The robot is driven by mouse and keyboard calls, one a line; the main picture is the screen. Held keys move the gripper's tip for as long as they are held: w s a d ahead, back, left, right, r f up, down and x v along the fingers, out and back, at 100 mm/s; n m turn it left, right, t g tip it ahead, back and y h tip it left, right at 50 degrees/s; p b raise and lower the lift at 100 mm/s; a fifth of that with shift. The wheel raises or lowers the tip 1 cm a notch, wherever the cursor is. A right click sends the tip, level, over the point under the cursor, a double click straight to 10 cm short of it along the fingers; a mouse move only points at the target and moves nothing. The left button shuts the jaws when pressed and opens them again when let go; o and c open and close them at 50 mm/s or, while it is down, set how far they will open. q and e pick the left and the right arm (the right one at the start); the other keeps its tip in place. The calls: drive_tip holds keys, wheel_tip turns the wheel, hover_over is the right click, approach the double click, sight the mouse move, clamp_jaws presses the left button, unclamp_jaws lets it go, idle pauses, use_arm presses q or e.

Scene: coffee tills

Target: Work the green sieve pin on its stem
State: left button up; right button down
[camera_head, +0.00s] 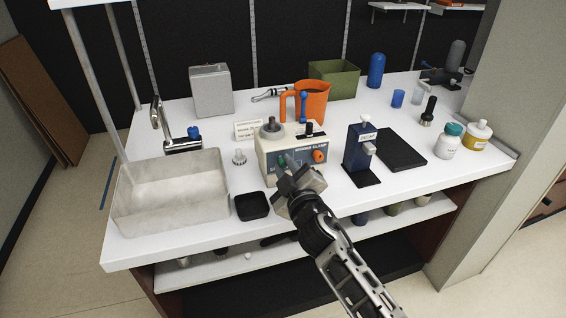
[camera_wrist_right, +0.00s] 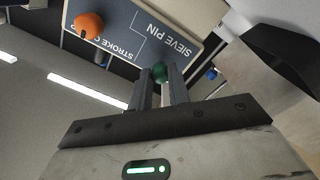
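The green sieve pin (camera_head: 282,161) is on the front face of the cream machine labelled "SIMMING CLAMP" or similar (camera_head: 270,150). In the right wrist view the green round knob of the pin (camera_wrist_right: 160,72) shows between the two fingertips, under the words "SIEVE PIN" on the grey panel (camera_wrist_right: 125,30). My right gripper (camera_head: 290,165) is at the machine's front, its fingers close together around the knob. I cannot tell if they press on it. The pin's stem is hidden. My left gripper is in neither view.
An orange knob (camera_head: 320,156) is on the same panel, and it also shows in the right wrist view (camera_wrist_right: 89,26). A black tray (camera_head: 251,206) stands close at the left, near the sink (camera_head: 172,192). A blue upright device (camera_head: 357,148) stands to the right.

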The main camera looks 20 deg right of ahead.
drive_tip(key=shift+s, duration=0.55)
drive_tip(key=c, duration=1.3)
unclamp_jaws()
drive_tip(key=shift+o, duration=0.2)
drive_tip(key=s+b, duration=0.2)
drive_tip(key=s, duration=1.4)
drive_tip(key=s+f+m+g+y, duration=0.1)
drive_tip(key=s+f+m+g, duration=0.2)
drive_tip(key=s+f, duration=0.2)
drive_tip(key=s+a+f+m+g+y, duration=0.1)
drive_tip(key=s+f+m+g, duration=0.3)
drive_tip(key=f, duration=0.7)
drive_tip(key=shift+s+a+f+y, duration=0.3)
drive_tip(key=shift+s+f, duration=0.05)
drive_tip(key=shift+s, duration=0.6)
